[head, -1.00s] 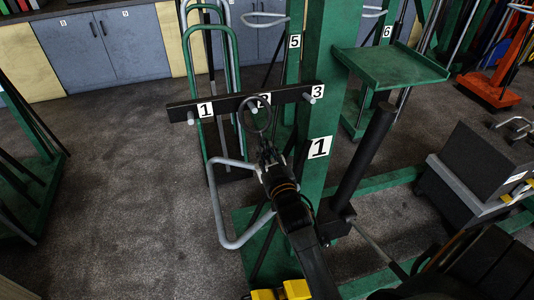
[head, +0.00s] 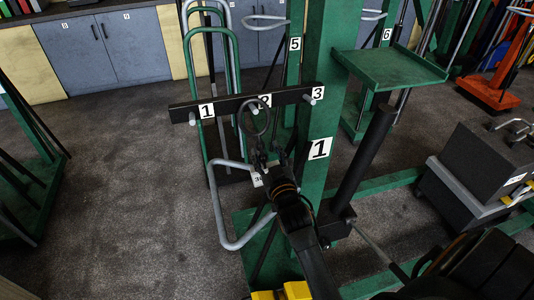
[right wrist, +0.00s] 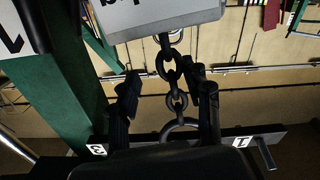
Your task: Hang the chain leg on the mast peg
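The chain leg's ring (head: 246,125) is at the middle peg (head: 254,109), marked 2, on the black crossbar (head: 230,104) of the green mast (head: 318,110). The peg end appears inside the ring; I cannot tell whether the ring bears on it. In the right wrist view the dark chain (right wrist: 175,82) runs from the ring (right wrist: 181,126) to a grey lettered tag (right wrist: 160,14). The tag also shows in the head view (head: 258,180). My right gripper (right wrist: 166,88) is open, its fingers apart on both sides of the chain. My left gripper is out of view.
Peg 1 (head: 192,119) and peg 3 (head: 317,92) are bare. A green shelf (head: 390,66) and a dark slanted cylinder (head: 365,150) are to the right.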

